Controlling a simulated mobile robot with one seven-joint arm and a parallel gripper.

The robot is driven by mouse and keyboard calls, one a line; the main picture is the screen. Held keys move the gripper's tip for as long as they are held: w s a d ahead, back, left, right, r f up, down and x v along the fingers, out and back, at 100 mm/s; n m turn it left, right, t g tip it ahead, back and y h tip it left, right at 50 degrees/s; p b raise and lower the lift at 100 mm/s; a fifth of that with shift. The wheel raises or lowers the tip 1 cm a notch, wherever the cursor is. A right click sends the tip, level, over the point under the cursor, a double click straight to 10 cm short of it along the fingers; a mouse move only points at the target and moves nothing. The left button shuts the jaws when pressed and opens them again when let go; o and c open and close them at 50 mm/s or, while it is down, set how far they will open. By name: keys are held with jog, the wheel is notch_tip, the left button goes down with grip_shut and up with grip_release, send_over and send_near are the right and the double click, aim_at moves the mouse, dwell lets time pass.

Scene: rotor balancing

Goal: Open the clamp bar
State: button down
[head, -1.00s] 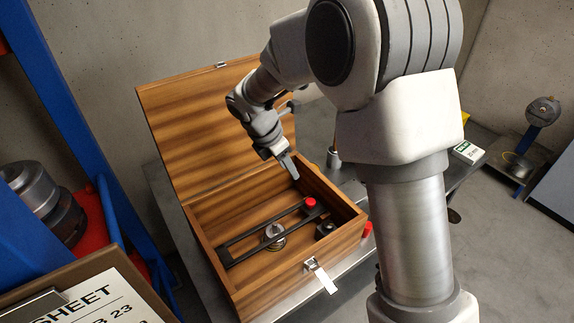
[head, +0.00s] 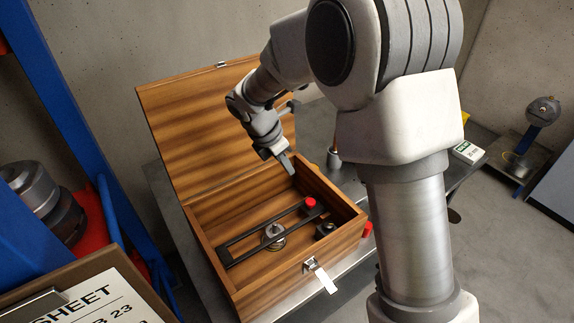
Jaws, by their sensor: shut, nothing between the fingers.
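The clamp bar (head: 255,228) is a dark slotted bar lying across the inside of an open wooden box (head: 236,292). A red knob (head: 309,203) sits at its right end. A round metal piece (head: 273,236) lies beneath or beside the bar near its middle. My gripper (head: 290,170) is shut and empty, pointing down over the back right part of the box, behind and above the red knob and apart from it.
The raised wooden lid (head: 195,130) stands behind the box. A metal latch with a white tag (head: 325,279) hangs at the front. A dark block (head: 325,229) sits inside at right. A metal cylinder (head: 334,158) stands on the table behind.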

dwell(0.4)
jog(key=c, duration=0.5)
grip_release()
jog(key=shift+r, duration=0.1)
jog(key=v, duration=1.7)
jog(key=shift+b, duration=0.35)
jog(key=shift+r, duration=0.15)
